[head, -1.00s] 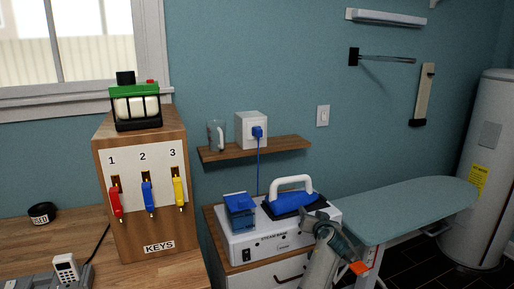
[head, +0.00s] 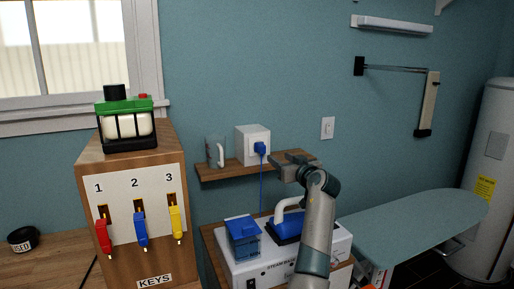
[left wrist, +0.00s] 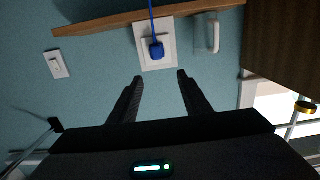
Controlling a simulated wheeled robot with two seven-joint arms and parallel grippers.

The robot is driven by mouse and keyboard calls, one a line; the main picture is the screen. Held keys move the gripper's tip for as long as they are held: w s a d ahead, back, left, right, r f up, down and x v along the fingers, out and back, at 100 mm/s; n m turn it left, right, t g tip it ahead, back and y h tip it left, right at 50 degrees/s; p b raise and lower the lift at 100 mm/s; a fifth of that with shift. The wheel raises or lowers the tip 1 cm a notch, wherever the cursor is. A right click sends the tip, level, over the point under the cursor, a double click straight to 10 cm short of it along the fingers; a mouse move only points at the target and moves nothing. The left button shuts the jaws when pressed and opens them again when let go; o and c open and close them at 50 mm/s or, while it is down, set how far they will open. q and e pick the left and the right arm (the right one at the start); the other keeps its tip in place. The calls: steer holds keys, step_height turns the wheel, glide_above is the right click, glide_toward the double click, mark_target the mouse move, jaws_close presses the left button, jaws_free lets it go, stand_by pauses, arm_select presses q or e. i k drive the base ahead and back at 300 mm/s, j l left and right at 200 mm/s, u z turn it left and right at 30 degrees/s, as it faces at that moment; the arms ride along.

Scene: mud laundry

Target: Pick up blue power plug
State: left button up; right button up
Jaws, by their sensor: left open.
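The blue power plug (head: 260,149) sits in the white outlet box (head: 246,139) above the wooden wall shelf, with its blue cord (head: 261,190) hanging down. In the left wrist view, which appears upside down, the plug (left wrist: 156,48) shows just beyond and between the fingertips. My left gripper (head: 281,166) is open and empty, to the right of the plug in the head view and apart from it. It also shows in the left wrist view (left wrist: 160,77), its two fingers spread wider than the plug. My right gripper is not in view.
The wooden shelf (head: 215,173) holds a glass mug (head: 214,152) left of the outlet. Below stand a steam station (head: 270,270) with a blue iron (head: 287,228) and a blue container (head: 242,237). The key box (head: 130,190) is left; the ironing board (head: 410,225) is right.

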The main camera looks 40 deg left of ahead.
mark_target(259, 147)
steer(key=i+j, duration=0.1)
steer(key=j, duration=1.2)
steer(key=i+z, duration=0.05)
